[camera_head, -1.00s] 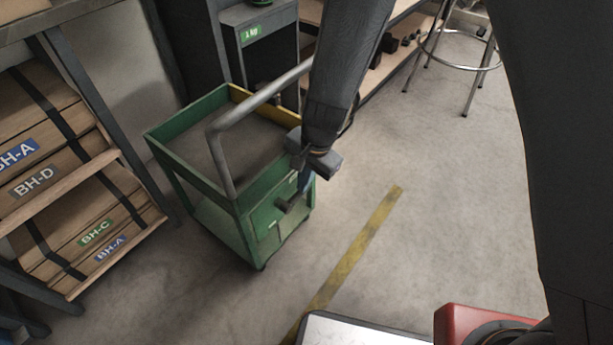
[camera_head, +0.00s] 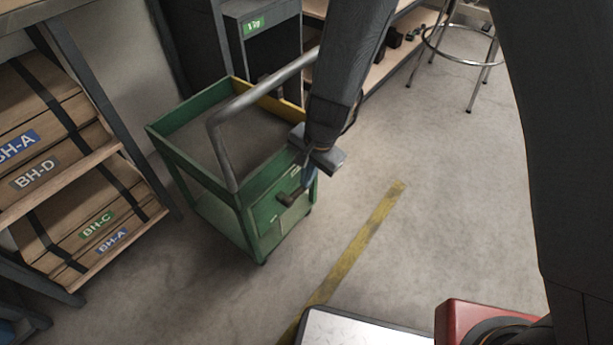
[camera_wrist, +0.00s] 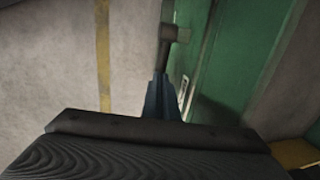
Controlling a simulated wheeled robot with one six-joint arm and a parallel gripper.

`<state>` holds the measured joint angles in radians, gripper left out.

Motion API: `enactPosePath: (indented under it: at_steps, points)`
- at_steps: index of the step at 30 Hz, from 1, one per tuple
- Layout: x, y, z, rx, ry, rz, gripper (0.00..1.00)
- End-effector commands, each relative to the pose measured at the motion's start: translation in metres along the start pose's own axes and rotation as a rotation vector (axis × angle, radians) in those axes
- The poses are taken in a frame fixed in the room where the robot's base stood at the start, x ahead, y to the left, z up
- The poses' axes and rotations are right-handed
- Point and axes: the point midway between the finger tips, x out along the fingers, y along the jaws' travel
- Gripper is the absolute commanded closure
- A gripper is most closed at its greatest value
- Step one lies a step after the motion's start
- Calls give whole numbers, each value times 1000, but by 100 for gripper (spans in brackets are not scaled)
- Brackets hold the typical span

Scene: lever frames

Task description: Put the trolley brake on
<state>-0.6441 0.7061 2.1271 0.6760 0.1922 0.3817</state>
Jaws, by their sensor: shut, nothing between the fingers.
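The green trolley (camera_head: 188,170) stands left of centre in the head view, with a grey tubular push handle (camera_head: 224,155). A dark brake lever (camera_head: 288,198) sticks out from its end panel. It also shows at the top of the wrist view, as a grey bar with a stubby cross-piece (camera_wrist: 175,34). My gripper (camera_head: 307,180) is shut and empty, with blue fingers pointing down beside the lever. In the wrist view the fingertips (camera_wrist: 160,80) overlap the lever's lower end; I cannot tell whether they touch. The lever's pivot is not clear.
A shelf with strapped boxes (camera_head: 75,205) stands at the left. A dark cabinet (camera_head: 262,45) is behind the trolley, and a metal stool (camera_head: 455,50) is at the back right. The floor right of the trolley is open, with a yellow line (camera_head: 355,250).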

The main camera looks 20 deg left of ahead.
Motion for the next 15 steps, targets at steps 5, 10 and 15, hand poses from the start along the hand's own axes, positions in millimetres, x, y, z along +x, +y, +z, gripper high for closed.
enactPosePath:
  at_steps: [5,10,15]
  points:
    - [-9,0,-1,0,0,0,100]
    - [-25,0,-2,1,0,0,100]
    - [-45,0,-5,1,1,-1,100]
